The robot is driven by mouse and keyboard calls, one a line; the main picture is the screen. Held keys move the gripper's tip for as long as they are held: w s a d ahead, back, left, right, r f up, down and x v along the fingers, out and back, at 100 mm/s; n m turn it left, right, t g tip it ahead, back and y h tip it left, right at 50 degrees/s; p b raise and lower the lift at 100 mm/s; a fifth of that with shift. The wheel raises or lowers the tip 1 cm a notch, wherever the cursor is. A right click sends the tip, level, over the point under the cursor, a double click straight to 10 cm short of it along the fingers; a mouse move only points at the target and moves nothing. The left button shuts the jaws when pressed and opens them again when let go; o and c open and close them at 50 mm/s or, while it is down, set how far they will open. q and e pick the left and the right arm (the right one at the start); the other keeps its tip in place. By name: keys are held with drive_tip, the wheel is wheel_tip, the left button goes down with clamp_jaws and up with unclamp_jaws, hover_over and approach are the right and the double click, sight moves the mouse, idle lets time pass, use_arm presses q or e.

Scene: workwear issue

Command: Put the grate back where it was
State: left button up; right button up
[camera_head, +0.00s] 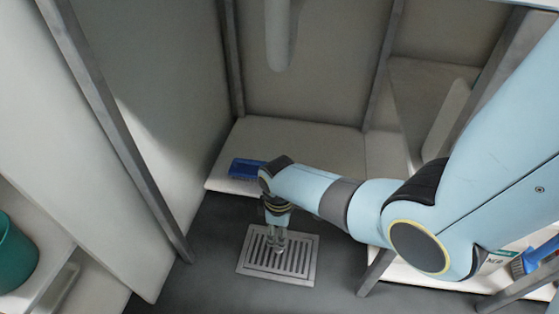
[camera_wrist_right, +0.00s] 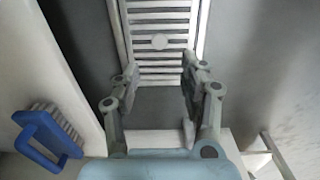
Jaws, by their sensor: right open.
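The grate (camera_head: 301,268) is a pale metal square with rows of slots, lying on the dark floor in the head view. It also shows at the top of the right wrist view (camera_wrist_right: 160,17), with a small round knob in its middle. My right gripper (camera_head: 277,247) points down over the grate in the head view. In the right wrist view the gripper (camera_wrist_right: 160,75) is open, its fingers apart with nothing between them, and the near edge of the grate shows just beyond the fingertips. I cannot tell the exact height of the fingers above the grate. My left gripper is not in view.
A blue brush (camera_head: 244,169) lies on the pale low shelf (camera_head: 300,135) behind the grate; it also shows in the right wrist view (camera_wrist_right: 42,140). A teal bucket (camera_head: 14,254) stands at the left. Another blue item (camera_head: 527,262) is at the right. Dark floor left of the grate is clear.

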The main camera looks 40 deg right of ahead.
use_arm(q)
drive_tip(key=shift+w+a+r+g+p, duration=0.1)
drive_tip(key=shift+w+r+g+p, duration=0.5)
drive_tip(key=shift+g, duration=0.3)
use_arm(e)
drive_tip(key=shift+r, duration=1.15)
drive_tip(key=s+r+m+t, duration=0.3)
drive_tip(key=s+r+t, duration=0.1)
drive_tip(key=s, duration=0.6)
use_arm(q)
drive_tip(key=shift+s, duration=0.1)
use_arm(e)
drive_tip(key=s+r+m+t, duration=0.2)
drive_tip(key=s+r, duration=0.1)
drive_tip(key=r, duration=0.6)
drive_tip(key=s+a+r+m+t, duration=0.1)
drive_tip(key=s+r+m+t, duration=0.1)
drive_tip(key=r, duration=0.7)
drive_tip(key=shift+s+r+t, duration=0.3)
drive_tip(key=shift+s+t, duration=0.2)
drive_tip(key=shift+s, duration=0.5)
